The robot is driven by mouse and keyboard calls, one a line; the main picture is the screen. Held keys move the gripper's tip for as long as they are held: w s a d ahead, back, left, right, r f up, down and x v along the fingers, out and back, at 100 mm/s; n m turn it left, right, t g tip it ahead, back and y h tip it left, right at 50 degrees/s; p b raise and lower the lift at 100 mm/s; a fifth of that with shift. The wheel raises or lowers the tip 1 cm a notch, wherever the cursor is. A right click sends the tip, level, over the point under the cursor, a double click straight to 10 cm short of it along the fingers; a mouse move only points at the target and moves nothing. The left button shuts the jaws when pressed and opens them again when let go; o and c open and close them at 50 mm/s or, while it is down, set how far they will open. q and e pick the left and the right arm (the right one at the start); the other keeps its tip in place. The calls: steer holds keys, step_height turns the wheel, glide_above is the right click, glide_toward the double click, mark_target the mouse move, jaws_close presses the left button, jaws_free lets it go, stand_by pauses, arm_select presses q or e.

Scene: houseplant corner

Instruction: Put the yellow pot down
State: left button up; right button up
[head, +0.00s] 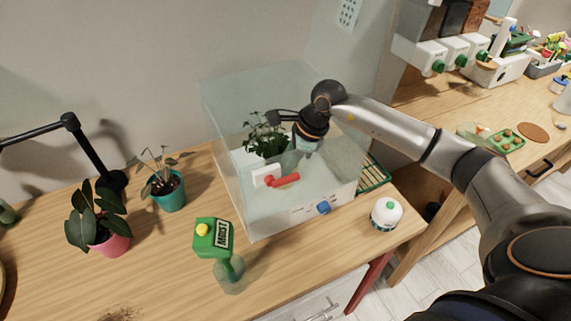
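I cannot make out a yellow pot in the head view. A leafy green plant (265,136) stands inside a clear-walled box (247,212), and whatever pot it has is hidden or too unclear to name. My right gripper (281,118) reaches into the box from the right, at the upper right of the leaves and very close to them. Its fingers are small and dark here, and I cannot tell whether they are open, shut or holding the plant's pot. My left gripper is not in view.
The box has a red-handled valve (285,181) and a blue knob (323,208).

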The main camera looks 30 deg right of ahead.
steer(key=shift+r, duration=0.1)
steer(key=shift+d+r, duration=0.1)
steer(key=shift+r, duration=0.15)
steer(key=b+v, duration=0.2)
steer(key=v, duration=0.9)
steer(key=shift+r, duration=0.15)
steer(key=shift+s, duration=0.15)
